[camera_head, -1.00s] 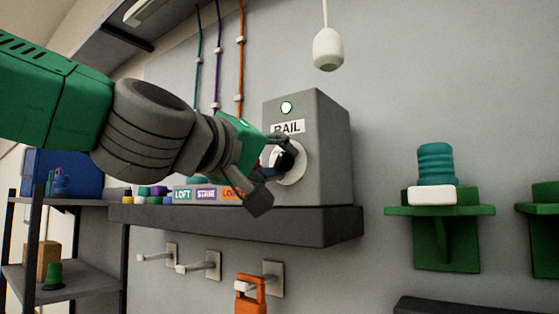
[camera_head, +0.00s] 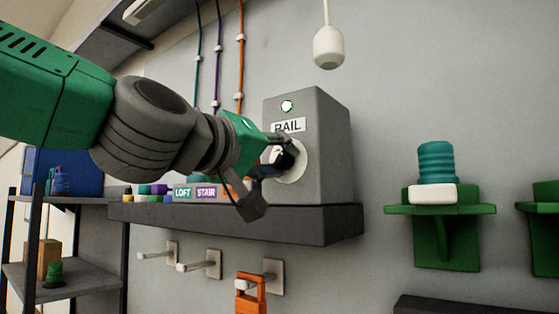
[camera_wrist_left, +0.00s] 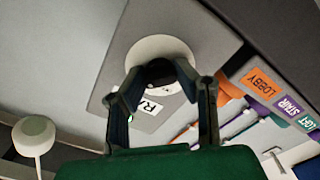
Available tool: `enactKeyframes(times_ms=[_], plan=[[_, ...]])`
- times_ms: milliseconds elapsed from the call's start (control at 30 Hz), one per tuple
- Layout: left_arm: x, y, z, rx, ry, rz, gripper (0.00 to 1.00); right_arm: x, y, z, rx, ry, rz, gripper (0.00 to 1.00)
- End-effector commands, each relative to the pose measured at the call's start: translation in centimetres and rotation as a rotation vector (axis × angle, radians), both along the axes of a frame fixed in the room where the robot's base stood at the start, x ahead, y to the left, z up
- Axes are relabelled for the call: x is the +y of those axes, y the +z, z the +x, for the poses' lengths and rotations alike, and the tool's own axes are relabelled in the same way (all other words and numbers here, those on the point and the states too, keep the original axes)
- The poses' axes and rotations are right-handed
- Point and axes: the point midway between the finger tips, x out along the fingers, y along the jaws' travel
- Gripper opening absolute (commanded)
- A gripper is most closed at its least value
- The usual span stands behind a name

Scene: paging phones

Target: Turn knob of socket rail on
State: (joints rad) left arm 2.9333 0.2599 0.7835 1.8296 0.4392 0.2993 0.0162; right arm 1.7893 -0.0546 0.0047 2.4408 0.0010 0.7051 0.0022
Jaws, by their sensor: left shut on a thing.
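The socket rail is a grey box (camera_head: 325,150) marked RAIL, with a pale green lamp (camera_head: 287,106) near its top. A white round plate (camera_head: 294,172) with a dark knob is on its front. My left gripper (camera_head: 280,158) is at the plate, shut on the knob, which its fingers mostly hide. In the left wrist view the two fingers (camera_wrist_left: 161,85) close around the dark knob in front of the white plate (camera_wrist_left: 160,47). My right gripper is not in view.
The box stands on a dark shelf (camera_head: 300,226). Labelled blocks, LOFT (camera_head: 183,194) and STAIR (camera_head: 207,193), sit left of it. Pegs and an orange tag (camera_head: 250,295) are below. A white pendant (camera_head: 328,48) hangs above. A green bracket (camera_head: 445,235) holds a teal coil (camera_head: 436,163) at right.

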Motion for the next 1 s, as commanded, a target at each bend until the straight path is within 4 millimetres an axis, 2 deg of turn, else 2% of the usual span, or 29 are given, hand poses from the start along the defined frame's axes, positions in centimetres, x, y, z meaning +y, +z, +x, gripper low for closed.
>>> enactKeyframes(times_ms=[33, 533, 567, 600, 633, 1000], plan=[[-0.14, -0.74, 0.03, 0.013, -0.004, 0.009, 0.00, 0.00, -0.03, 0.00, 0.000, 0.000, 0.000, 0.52], [-0.15, -0.74, 0.02, 0.012, -0.004, 0.010, 0.00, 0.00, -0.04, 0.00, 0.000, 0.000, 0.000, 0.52], [-0.15, -0.74, 0.02, 0.012, -0.004, 0.010, 0.29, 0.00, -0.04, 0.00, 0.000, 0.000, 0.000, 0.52], [-0.14, -0.74, 0.01, 0.012, -0.004, 0.010, 0.43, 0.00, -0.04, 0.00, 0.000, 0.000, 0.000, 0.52], [-0.13, -0.70, 0.02, 0.011, -0.004, 0.009, 0.47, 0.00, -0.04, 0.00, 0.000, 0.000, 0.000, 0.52], [0.20, -0.18, -0.48, 0.002, -0.002, 0.003, 0.47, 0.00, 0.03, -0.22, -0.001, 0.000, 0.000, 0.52]])
